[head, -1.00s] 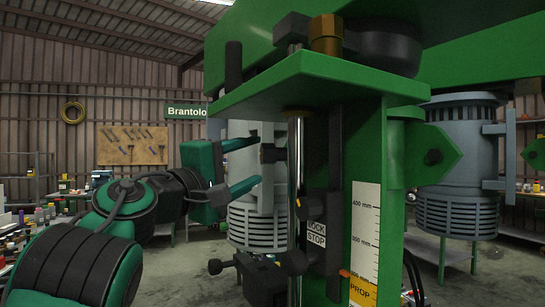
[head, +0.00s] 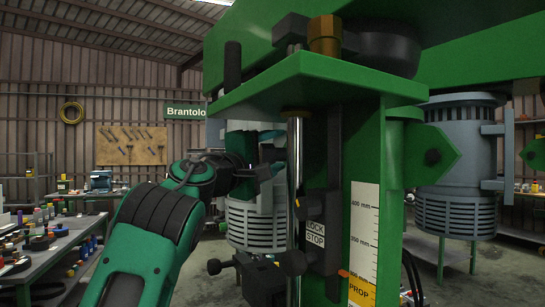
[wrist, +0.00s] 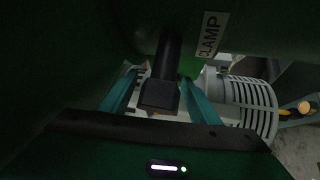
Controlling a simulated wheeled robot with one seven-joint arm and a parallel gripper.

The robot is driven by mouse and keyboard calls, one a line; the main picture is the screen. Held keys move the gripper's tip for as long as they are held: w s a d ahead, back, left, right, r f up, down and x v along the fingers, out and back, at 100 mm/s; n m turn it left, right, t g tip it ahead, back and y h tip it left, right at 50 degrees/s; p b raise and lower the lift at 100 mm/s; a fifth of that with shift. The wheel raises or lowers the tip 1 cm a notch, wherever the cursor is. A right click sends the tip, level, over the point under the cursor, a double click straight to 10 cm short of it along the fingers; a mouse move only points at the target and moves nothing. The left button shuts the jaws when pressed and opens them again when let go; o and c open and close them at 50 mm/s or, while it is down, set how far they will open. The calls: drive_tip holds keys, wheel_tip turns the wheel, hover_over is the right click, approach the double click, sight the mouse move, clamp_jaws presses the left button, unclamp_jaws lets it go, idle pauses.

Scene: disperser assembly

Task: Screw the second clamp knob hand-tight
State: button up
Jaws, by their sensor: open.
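In the wrist view a black knob with a blocky end (wrist: 160,95) and a dark stem sits between the two teal fingers of my gripper (wrist: 159,77). The fingers are apart, with gaps showing on both sides, so it is not gripped. A white CLAMP label (wrist: 211,35) is beside the stem. In the head view my gripper (head: 257,140) is left of the shiny vertical rod, in front of the grey motor (head: 258,225); its fingers are partly hidden by my wrist. Whether the knob is seated or tight cannot be told.
The green machine column (head: 368,150) with a LOCK STOP label and height scale stands close to the right. A black block with round knobs (head: 265,278) lies below my gripper. A green top plate (head: 320,78) overhangs. A cluttered bench (head: 60,245) is at left.

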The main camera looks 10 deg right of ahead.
drive_tip(key=c, duration=1)
drive_tip(key=shift+s+r+m+t+h, duration=0.2)
drive_tip(key=shift+m+h, duration=0.45)
drive_tip(key=shift+m, duration=0.25)
drive_tip(key=shift+s+r+m+t+h, duration=0.1)
drive_tip(key=shift+r+m+h, duration=0.05)
drive_tip(key=shift+m+h, duration=0.65)
drive_tip(key=o, duration=1)
drive_tip(key=shift+w, duration=0.1)
